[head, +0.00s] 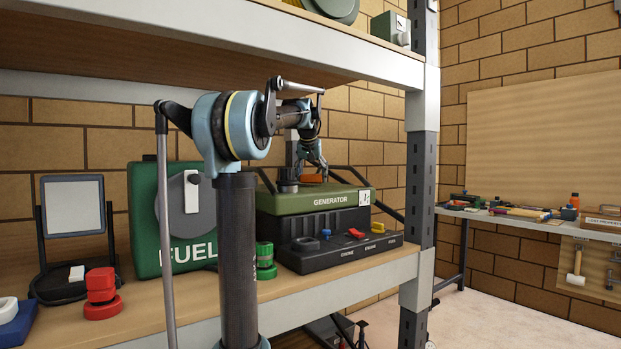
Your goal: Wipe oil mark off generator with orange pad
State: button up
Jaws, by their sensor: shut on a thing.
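The generator (330,199) stands on the shelf, with a green top, a dark body and black side bars. My gripper (313,173) is over the generator's top and shut on the orange pad (311,178). The pad is at or just above the green top; I cannot tell whether it touches. No oil mark can be made out; my gripper, the pad and the arm hide part of the top.
A green fuel can (144,220) stands left of the generator, partly behind my arm. Red (102,293) and green (265,262) stacked pieces stand near the shelf edge. An upper shelf (200,45) and a post (419,180) bound the space.

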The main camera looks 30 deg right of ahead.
aim_at(302, 181)
jog(key=shift+f, duration=0.6)
jog(key=shift+w+a, duration=0.2)
jog(key=shift+w, duration=2.4)
jog(key=shift+w+a, duration=0.2)
jog(key=shift+w, duration=2.35)
jog(key=shift+a, duration=0.8)
jog(key=shift+s+a+r, duration=0.1)
jog(key=shift+s+a, duration=0.05)
jog(key=shift+a, duration=0.25)
jog(key=shift+s+d+f, duration=0.1)
jog(key=shift+s+d, duration=0.05)
jog(key=shift+s, duration=1.55)
jog(key=shift+s+d+f, duration=0.1)
jog(key=shift+s, duration=1.65)
jog(key=shift+s+d, duration=0.15)
jog(key=shift+s, duration=1.55)
jog(key=shift+s+a+r, duration=0.1)
jog(key=shift+a, duration=1.1)
jog(key=shift+c, duration=0.4)
jog(key=shift+w+a, duration=0.15)
jog(key=shift+w, duration=1.8)
jog(key=shift+w+a, duration=0.15)
jog(key=shift+w, duration=1.5)
jog(key=shift+w+a, duration=0.1)
jog(key=shift+w, duration=1.5)
